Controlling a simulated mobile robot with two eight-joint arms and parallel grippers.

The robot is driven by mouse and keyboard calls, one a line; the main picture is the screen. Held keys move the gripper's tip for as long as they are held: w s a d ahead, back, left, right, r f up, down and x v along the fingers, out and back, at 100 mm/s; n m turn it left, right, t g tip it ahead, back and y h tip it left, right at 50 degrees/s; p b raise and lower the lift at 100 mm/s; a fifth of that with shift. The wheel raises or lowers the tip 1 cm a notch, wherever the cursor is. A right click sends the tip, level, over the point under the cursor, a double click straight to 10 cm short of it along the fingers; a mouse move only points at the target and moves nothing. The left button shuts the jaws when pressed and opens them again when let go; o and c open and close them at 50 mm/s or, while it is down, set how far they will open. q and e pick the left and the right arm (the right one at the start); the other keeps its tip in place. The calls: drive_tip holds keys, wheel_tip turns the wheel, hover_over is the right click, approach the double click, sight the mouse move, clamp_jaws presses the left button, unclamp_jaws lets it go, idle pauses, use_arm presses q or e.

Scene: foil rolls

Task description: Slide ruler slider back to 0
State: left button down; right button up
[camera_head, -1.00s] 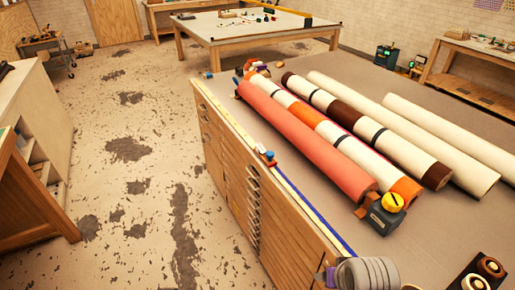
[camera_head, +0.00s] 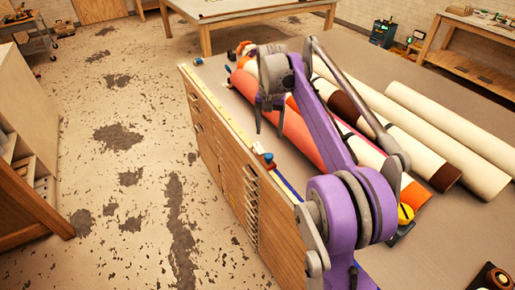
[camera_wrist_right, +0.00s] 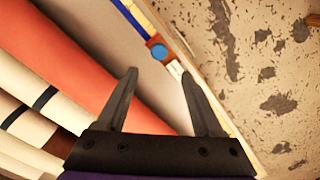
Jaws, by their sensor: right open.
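The ruler (camera_head: 218,108) runs along the left edge of the big table, with a blue strip on the near side of its slider. The slider (camera_head: 264,158) is a small reddish block with a blue knob, partway along the ruler. It also shows in the right wrist view (camera_wrist_right: 158,49), beyond the fingertips. My right gripper (camera_head: 269,132) is open and empty, pointing down above the table edge, on the far side of the slider in the head view. In the right wrist view my right gripper (camera_wrist_right: 159,73) has its fingers spread, with no contact visible. Scale marks are too small to read.
A coral roll (camera_head: 303,140) lies close beside the ruler on the table (camera_head: 405,72). Several cream and striped rolls lie right of it. A yellow-topped device (camera_head: 405,214) sits near the roll ends, partly behind my arm. Open floor lies left of the table.

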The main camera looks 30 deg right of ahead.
sight(269, 155)
wheel_tip(269, 155, down, 10)
drive_tip(key=shift+s+f+b, duration=0.15)
drive_tip(key=shift+b, duration=0.2)
clamp_jaws()
idle(1.4)
